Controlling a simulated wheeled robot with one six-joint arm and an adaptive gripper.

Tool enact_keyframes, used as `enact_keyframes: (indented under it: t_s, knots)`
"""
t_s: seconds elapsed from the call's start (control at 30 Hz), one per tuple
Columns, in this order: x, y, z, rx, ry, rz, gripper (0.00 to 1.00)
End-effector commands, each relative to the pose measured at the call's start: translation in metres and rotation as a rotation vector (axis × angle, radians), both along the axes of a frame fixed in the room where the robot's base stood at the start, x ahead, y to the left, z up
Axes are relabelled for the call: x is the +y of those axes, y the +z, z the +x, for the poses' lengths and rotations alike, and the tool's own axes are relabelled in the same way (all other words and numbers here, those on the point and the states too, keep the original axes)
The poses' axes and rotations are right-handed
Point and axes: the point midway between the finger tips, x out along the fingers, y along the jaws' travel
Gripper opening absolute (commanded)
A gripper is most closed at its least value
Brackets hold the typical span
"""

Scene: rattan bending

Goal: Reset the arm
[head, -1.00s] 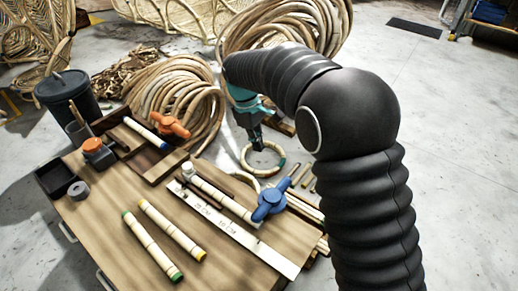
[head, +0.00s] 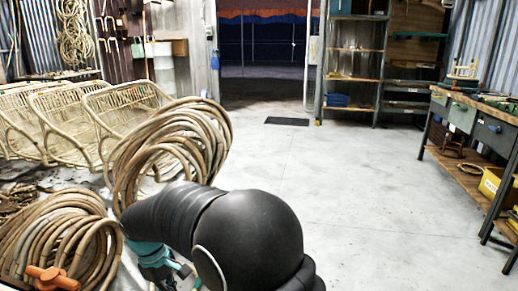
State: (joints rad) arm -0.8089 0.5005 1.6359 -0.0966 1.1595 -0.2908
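My arm, in black ribbed covers, rises from the bottom edge of the head view and bends to the left. The teal wrist end above my gripper (head: 163,268) shows at the bottom left, in front of the coiled rattan. The fingertips are cut off by the lower edge, so whether they are open or shut is hidden. An orange clamp (head: 52,278) shows at the bottom left corner.
Large rattan coils (head: 170,150) and a lower coil (head: 62,240) stand left of my arm. Woven chair frames (head: 60,120) line the left. A shelf rack (head: 353,65) stands at the back and a workbench (head: 470,120) at the right. The concrete floor (head: 360,180) between is clear.

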Motion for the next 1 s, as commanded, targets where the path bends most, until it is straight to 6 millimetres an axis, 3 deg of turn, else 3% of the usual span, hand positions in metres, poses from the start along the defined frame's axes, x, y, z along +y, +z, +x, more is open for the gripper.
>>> enact_keyframes:
  t_s: [0.17, 0.47, 0.7, 1.0]
  knots:
    - [-0.046, 0.022, -0.009, -0.031, -0.141, 0.044, 0.00]
    - [-0.147, 0.066, -0.032, -0.115, -0.424, 0.144, 0.00]
    - [-0.223, 0.092, -0.062, -0.197, -0.629, 0.224, 0.00]
    - [-0.303, 0.112, -0.110, -0.322, -0.846, 0.317, 0.00]
